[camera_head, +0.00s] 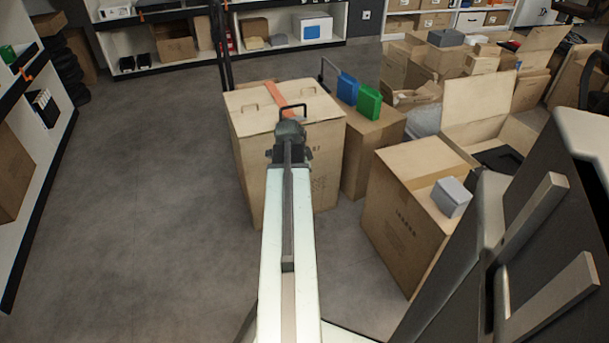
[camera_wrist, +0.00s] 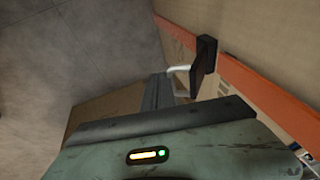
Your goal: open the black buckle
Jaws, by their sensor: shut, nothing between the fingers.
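The black buckle (camera_wrist: 204,56) sits on an orange strap (camera_wrist: 262,92) in the wrist view, standing out from the carton's face. My gripper (camera_head: 290,124) is just in front of that edge and hides part of the strap. In the wrist view my gripper (camera_wrist: 178,84) is shut and empty, with its tip close to the buckle. I cannot tell whether they touch.
Another carton (camera_head: 373,140) with blue and green items stands close on the right. Shelves line the left and back. The floor (camera_head: 150,190) on the left is clear.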

